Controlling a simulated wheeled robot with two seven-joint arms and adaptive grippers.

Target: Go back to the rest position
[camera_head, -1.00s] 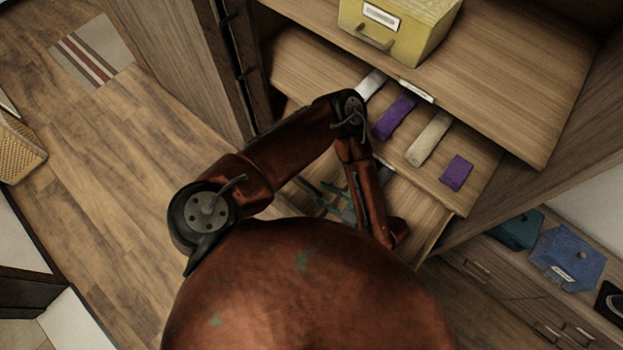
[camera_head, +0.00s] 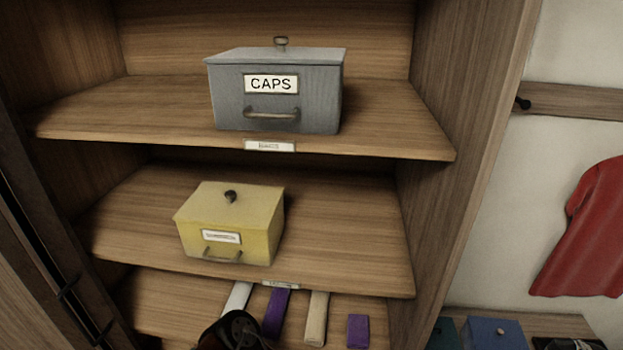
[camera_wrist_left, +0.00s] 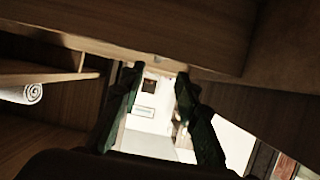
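My left gripper (camera_wrist_left: 158,88) shows in the left wrist view with its two dark green fingers spread apart and nothing between them. It is among wooden boards, with a board above it and a bright room visible past the fingertips. A white roll (camera_wrist_left: 33,93) lies on a shelf to its left. In the head view only a dark arm joint of mine shows at the bottom edge, and neither gripper is visible. My right gripper shows in no view.
The wooden cabinet holds a grey CAPS box (camera_head: 277,92) on the upper shelf and a yellow box (camera_head: 232,225) below. A red garment (camera_head: 585,235) hangs right.

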